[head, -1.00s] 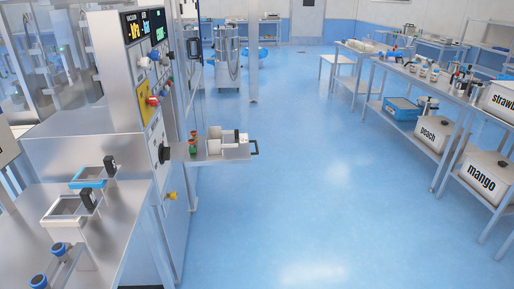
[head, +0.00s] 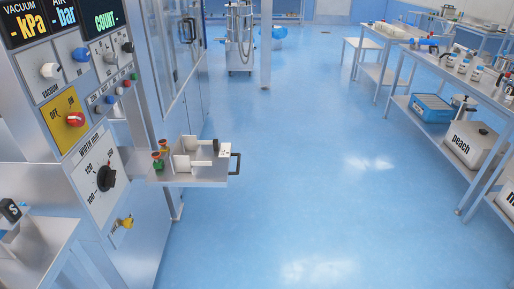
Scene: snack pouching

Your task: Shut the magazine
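The magazine (head: 195,181) looks to be the metal tray that sticks out from the side of the machine in the head view. It is pulled out over the floor. A dark handle (head: 235,163) is on its right end. White upright plates (head: 183,160) stand on it, with a small block near the handle. Green and red-orange knobs (head: 159,160) sit at its left, by the machine. My gripper is not in view.
The machine's control panel (head: 85,110) with dials and a red switch fills the left. A bench edge (head: 40,245) is at lower left. Blue floor (head: 330,190) is clear to the right. Shelves with a peach container (head: 472,143) stand at far right.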

